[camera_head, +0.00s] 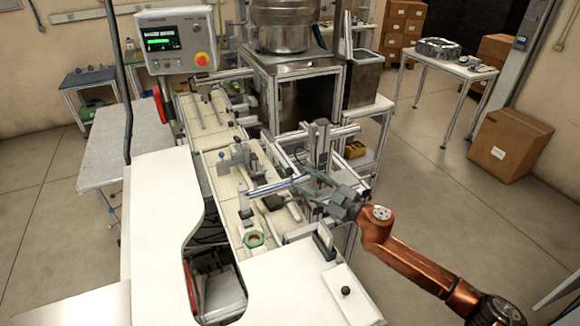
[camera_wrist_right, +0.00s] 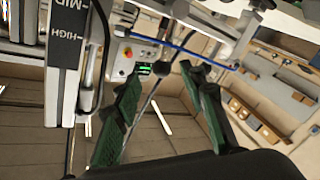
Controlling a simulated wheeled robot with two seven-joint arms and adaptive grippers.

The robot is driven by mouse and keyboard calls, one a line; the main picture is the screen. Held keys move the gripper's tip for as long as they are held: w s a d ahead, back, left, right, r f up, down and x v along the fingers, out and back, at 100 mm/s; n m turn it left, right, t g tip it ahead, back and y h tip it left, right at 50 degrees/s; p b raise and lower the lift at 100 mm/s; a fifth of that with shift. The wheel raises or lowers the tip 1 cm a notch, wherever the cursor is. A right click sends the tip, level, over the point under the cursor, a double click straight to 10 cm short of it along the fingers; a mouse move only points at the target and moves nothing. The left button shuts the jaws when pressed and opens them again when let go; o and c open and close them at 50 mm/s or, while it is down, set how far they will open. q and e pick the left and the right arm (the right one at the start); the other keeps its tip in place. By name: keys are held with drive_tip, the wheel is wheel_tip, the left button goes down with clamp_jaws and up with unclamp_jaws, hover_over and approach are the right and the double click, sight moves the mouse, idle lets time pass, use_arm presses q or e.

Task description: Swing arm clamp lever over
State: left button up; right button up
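My right gripper (camera_head: 311,190) reaches in from the right beside the metal frame over the conveyor. In the right wrist view its two green-padded fingers (camera_wrist_right: 158,76) stand wide apart. A black ball knob (camera_wrist_right: 162,68), perhaps the clamp lever's end, shows in the gap between the fingertips; I cannot tell its distance, and no contact shows. A pale arm with a blue edge (camera_head: 274,187) reaches over the conveyor left of my right gripper; a blue bar also shows in the wrist view (camera_wrist_right: 183,48). The clamp itself is hard to make out. My left gripper is out of view.
A metal post (camera_head: 319,149) stands close to my right gripper. In the wrist view a plate marked MID and HIGH (camera_wrist_right: 66,45) is close at the left.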

sight(290, 172)
drive_tip(key=x, duration=0.4)
drive_tip(key=shift+s+a+r, duration=0.2)
drive_tip(key=shift+a, duration=0.1)
drive_tip(key=shift+b+x, duration=0.3)
drive_tip(key=shift+x, duration=0.75)
drive_tip(key=shift+w+a, duration=0.1)
drive_tip(key=shift+w, duration=0.2)
drive_tip(key=shift+f, duration=0.1)
drive_tip(key=c, duration=0.6)
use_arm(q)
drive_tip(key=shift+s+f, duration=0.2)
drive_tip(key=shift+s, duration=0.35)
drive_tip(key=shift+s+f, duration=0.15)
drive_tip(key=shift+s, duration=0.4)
use_arm(e)
clamp_jaws()
